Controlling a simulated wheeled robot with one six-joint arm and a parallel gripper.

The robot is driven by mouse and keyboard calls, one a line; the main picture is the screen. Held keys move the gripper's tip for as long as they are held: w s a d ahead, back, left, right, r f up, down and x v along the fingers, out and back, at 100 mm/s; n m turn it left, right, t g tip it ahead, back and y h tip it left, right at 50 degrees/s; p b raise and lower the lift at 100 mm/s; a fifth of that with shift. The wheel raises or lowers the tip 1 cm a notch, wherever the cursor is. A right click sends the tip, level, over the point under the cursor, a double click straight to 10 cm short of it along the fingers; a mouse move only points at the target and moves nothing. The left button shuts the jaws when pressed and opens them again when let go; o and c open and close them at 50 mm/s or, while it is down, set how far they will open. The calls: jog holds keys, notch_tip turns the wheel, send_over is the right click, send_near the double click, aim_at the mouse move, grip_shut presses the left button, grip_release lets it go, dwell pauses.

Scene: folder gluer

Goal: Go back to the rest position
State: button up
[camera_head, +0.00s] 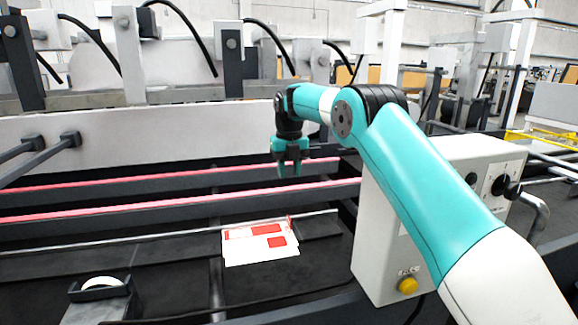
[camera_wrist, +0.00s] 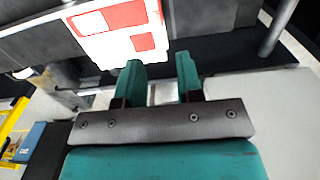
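My gripper (camera_head: 290,168) hangs at the end of my teal arm, above the dark bed of the machine. Its two fingers point down and stand apart with nothing between them. In the wrist view my gripper (camera_wrist: 160,80) also shows two separate teal fingers with a gap between. A white and red carton sheet (camera_head: 255,252) lies flat on the dark bed, below and in front of my gripper in the head view. The sheet also shows in the wrist view (camera_wrist: 95,45), beyond the fingertips and apart from them.
A light control box (camera_head: 385,250) with a yellow button (camera_head: 408,286) and a black knob stands at right, behind my arm. Red belts (camera_head: 150,209) cross the bed. A dark holder with a white ring (camera_head: 100,284) stands at front left. Machine frames and cables fill the back.

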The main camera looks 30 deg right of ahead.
jog(key=shift+r, duration=0.9)
jog(key=s+a+r+m+y, duration=0.1)
jog(key=s+a+r+m, duration=0.2)
jog(key=s+a+m, duration=0.5)
jog(key=s+a+r+m, duration=0.3)
jog(key=s+a+m, duration=0.2)
jog(key=s, duration=0.5)
jog(key=s+a+f+m+y, duration=0.1)
jog(key=s+m, duration=0.5)
jog(key=s, duration=0.7)
jog(key=s+a+f+m+y, duration=0.2)
jog(key=s+a+m, duration=0.3)
jog(key=s, duration=0.8)
jog(key=m, duration=0.2)
jog(key=shift+a+f+m, duration=0.25)
jog(key=shift+f+m, duration=0.05)
jog(key=shift+f, duration=0.1)
